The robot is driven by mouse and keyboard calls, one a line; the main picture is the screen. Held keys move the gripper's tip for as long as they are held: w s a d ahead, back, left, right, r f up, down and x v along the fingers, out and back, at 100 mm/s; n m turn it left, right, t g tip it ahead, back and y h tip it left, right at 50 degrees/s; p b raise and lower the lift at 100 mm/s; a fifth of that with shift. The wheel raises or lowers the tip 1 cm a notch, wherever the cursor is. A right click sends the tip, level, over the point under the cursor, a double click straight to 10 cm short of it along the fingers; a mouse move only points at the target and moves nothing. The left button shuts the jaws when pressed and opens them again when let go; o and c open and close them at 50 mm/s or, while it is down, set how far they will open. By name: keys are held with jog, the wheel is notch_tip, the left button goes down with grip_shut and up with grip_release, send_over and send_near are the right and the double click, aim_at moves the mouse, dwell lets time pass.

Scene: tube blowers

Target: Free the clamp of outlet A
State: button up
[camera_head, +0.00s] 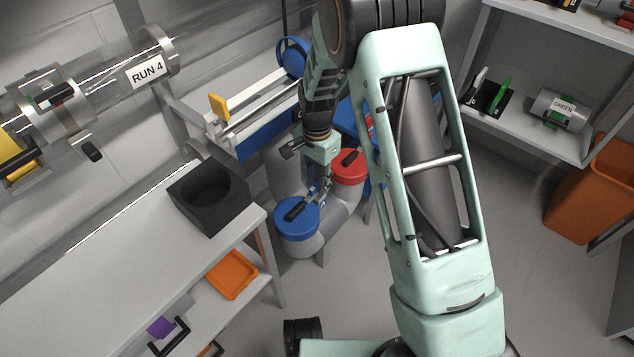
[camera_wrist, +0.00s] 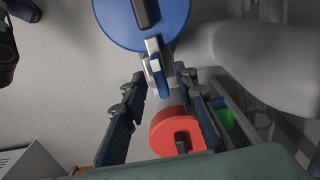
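A grey pipe outlet with a round blue cap (camera_head: 298,216) stands low on the floor; the cap also shows in the wrist view (camera_wrist: 118,18). At the cap's edge is a silver clamp (camera_wrist: 154,50) with a blue lever (camera_wrist: 161,82). A second outlet has a red cap (camera_head: 349,166), which shows beyond my fingers in the wrist view (camera_wrist: 172,131). No letter is legible on either outlet. My gripper (camera_wrist: 157,86) is open, its two fingers on either side of the lever's end. I cannot tell whether they touch it.
A bench with a black square holder (camera_head: 207,196) is at left, an orange tray (camera_head: 232,275) on its lower shelf.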

jog(key=shift+c, duration=0.4)
grip_shut()
jog(key=n+p, duration=0.1)
jog(key=n, duration=0.2)
jog(key=shift+r, duration=0.1)
jog(key=n+p, duration=0.1)
jog(key=n, duration=0.3)
jog(key=shift+n, duration=0.3)
jog(key=n+p, duration=0.2)
jog(key=n, duration=0.3)
jog(key=shift+n+p, duration=0.55)
jog(key=shift+n, duration=2.15)
